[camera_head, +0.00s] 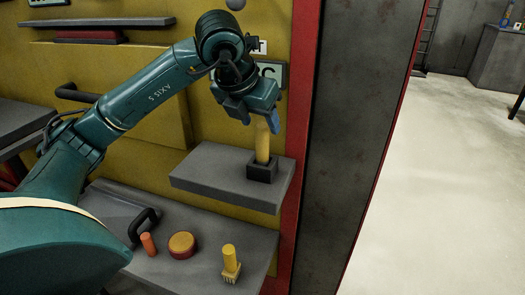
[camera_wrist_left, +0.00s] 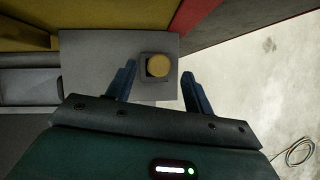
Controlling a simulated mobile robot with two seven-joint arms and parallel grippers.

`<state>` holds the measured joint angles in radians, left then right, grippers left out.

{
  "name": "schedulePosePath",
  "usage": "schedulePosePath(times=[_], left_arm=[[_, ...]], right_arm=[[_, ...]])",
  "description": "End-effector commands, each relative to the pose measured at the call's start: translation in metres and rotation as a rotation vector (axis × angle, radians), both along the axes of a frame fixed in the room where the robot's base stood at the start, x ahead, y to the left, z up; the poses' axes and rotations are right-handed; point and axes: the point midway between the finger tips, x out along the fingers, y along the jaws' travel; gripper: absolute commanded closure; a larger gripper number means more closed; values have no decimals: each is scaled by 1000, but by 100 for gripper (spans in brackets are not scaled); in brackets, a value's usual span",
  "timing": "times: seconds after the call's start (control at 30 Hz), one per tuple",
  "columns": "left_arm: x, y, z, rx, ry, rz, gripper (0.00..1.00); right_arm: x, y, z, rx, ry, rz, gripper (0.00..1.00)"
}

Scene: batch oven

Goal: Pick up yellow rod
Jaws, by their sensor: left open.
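The yellow rod (camera_head: 262,145) stands upright in a small dark square holder (camera_head: 262,171) on the upper grey shelf. In the left wrist view the round end of the yellow rod (camera_wrist_left: 158,66) shows, with the holder (camera_wrist_left: 145,75) around its foot. My left gripper (camera_head: 261,119) is at the top of the rod, pointing down. In the left wrist view its two blue fingers (camera_wrist_left: 158,72) are apart, one on each side of the rod's end, with gaps visible. The rod's very top is partly hidden by the gripper in the head view. My right gripper is not in view.
The grey shelf (camera_head: 208,174) juts from the yellow oven front. Below it, a lower ledge (camera_head: 205,245) bears a short yellow peg on a ribbed base (camera_head: 230,262), a round orange-yellow knob (camera_head: 182,245), an orange peg (camera_head: 148,244) and a black handle (camera_head: 144,222). Open floor lies at right.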

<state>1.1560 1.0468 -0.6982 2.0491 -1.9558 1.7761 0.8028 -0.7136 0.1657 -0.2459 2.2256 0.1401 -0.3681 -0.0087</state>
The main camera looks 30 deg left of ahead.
Motion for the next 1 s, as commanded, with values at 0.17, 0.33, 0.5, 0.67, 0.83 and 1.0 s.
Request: schedulePosePath(times=[0.17, 0.33, 0.5, 0.67, 0.83, 1.0], left_arm=[[12, 3, -27, 1, 5, 0, 48], [19, 3, -39, 0, 2, 0, 48], [20, 3, -39, 0, 1, -1, 48], [20, 3, -39, 0, 1, 0, 56], [20, 3, -39, 0, 1, 0, 70], [20, 3, -39, 0, 1, 0, 84]], right_arm=[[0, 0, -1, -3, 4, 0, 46], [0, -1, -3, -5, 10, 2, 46], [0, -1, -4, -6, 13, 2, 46], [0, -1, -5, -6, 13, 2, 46], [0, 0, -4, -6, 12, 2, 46], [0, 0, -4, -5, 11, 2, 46]])
